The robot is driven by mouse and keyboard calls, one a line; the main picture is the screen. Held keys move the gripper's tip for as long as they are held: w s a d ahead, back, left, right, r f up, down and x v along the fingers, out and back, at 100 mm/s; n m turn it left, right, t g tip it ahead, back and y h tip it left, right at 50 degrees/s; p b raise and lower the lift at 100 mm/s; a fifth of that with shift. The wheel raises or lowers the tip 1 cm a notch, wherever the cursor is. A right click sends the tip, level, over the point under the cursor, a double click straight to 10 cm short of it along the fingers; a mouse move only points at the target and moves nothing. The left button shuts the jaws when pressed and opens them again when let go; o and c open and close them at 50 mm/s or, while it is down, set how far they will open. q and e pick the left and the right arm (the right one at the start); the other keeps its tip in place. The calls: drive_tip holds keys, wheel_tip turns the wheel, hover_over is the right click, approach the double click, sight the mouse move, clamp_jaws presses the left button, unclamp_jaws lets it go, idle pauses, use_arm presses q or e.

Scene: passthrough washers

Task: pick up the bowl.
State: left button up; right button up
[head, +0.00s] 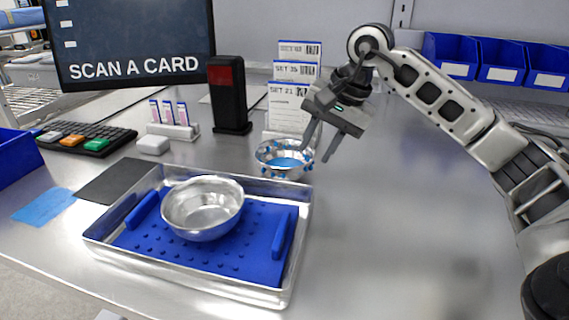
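A large silver bowl (203,210) stands upright and looks empty on a blue mat (230,256) inside a metal tray (130,281). A smaller metal bowl (284,172) with blue bits stands on the table behind the tray's right corner. My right gripper (317,154) is open and points down at the smaller bowl's right rim. One finger is over or at the rim and the other is outside to the right; I cannot tell whether they touch it. My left gripper is out of view.
Behind the small bowl stand white set cards (289,105) with barcodes. A black and red scanner post (229,95), a keyboard (85,136) and a monitor (135,40) are at the left. Blue bins (498,62) hang at the back right. The table's right side is clear.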

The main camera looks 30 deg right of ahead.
sight(311, 157)
drive_tip(key=x, duration=0.4)
drive_tip(key=shift+a+f, duration=0.1)
drive_tip(key=shift+a, duration=0.05)
clamp_jaws()
drive_tip(key=shift+r, duration=0.2)
